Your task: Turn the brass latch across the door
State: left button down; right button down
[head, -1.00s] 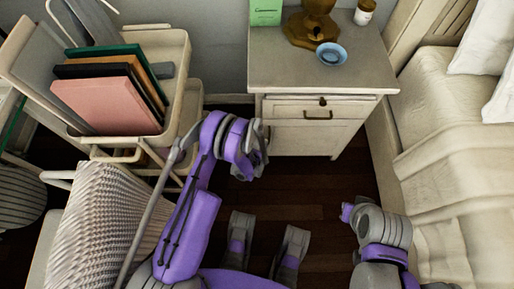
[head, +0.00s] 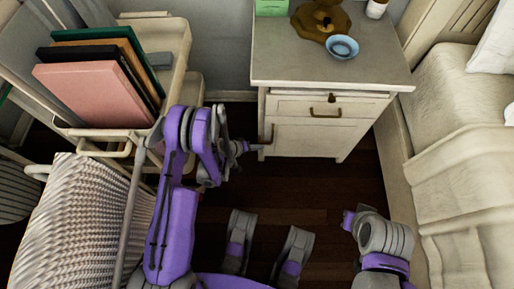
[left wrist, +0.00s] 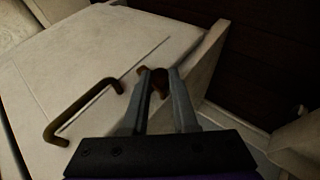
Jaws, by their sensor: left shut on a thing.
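The brass latch (left wrist: 158,82) is a small brown-gold piece at the edge of the pale door (left wrist: 85,60), between the fingertips of my left gripper in the left wrist view. My left gripper (left wrist: 160,78) is shut on it, and the fingers partly cover it. The latch is too small to tell apart there. The latch's angle is hard to read.
A bar handle (left wrist: 80,110) stands out from the door close to my left fingers. A drawer with a handle (head: 326,114) is above the door. A cart with books (head: 95,88) and a woven chair (head: 95,220) stand left; the bed (head: 455,150) is right.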

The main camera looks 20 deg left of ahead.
pick_arm(q)
jog(key=shift+a+f+t+h, duration=0.15)
jog(key=shift+t+h, duration=0.15)
jog(key=shift+h, duration=0.4)
jog(key=shift+n, duration=0.3)
jog(key=c, duration=0.7)
grip_release()
notch_tip(320, 180, up, 10)
jog(key=p, duration=0.2)
jog(key=shift+p, duration=0.35)
